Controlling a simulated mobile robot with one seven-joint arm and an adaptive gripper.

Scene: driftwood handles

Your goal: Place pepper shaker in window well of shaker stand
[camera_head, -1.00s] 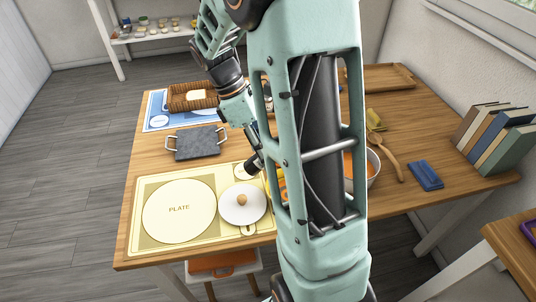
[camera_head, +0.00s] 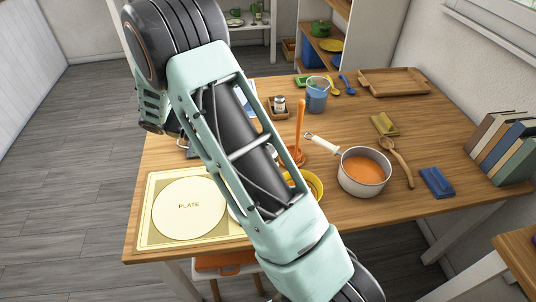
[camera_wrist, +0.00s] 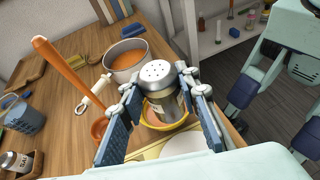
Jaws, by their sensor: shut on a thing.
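The pepper shaker (camera_wrist: 160,77) is a clear jar with dark contents and a holed metal cap. My gripper (camera_wrist: 163,94) is shut on it, with one blue-padded finger on each side, and its cap faces the wrist camera. The small wooden shaker stand (camera_head: 271,115) is at the back middle of the table. Another capped shaker (camera_head: 280,104) stands in it; both also show at the lower left of the wrist view, the stand (camera_wrist: 37,160) and the shaker (camera_wrist: 14,161). The held shaker is apart from the stand. My arm hides the gripper in the head view.
A yellow bowl (camera_head: 316,184) lies below the gripper. An upright orange-handled utensil (camera_head: 299,130), a pot of orange soup (camera_head: 364,176) and a blue cup (camera_head: 316,98) stand near the shaker stand. The back right tabletop has free room.

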